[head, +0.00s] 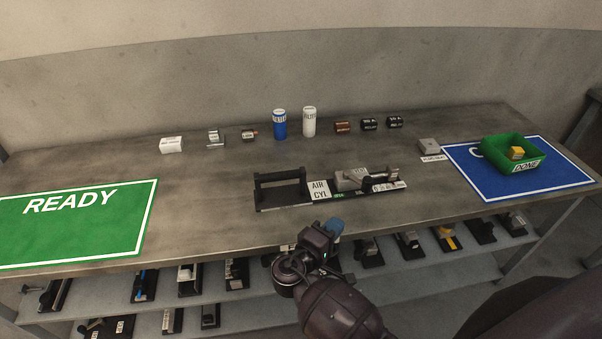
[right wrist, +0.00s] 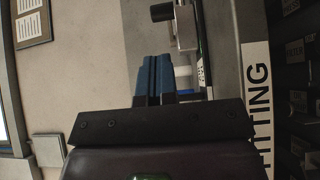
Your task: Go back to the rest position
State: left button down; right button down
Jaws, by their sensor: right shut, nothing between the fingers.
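My right gripper (head: 334,228) is at the front edge of the workbench (head: 210,220), in front of the black fixture, with its blue fingertips pointing up and to the right in the head view. In the right wrist view its blue fingers (right wrist: 154,78) are pressed together with nothing between them. My left gripper does not show in either view.
A black fixture (head: 281,205) labelled AIR CYL stands mid-bench. The green READY mat (head: 70,235) lies left. A green DONE bin (head: 535,153) sits on the blue mat (head: 555,183) at right. Cans and small parts line the back. Shelves below hold several parts.

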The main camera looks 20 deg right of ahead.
jog(key=s+d+f+y, duration=0.1)
jog(key=s+f+y, duration=0.7)
jog(key=f, duration=0.4)
jog(key=s+r+m+t+y, duration=0.3)
jog(key=s+m+y, duration=0.1)
jog(key=s+y, duration=0.3)
jog(key=shift+s+a+r+y, duration=0.15)
jog(key=shift+s+r+y, duration=0.1)
jog(key=shift+s+y, duration=0.25)
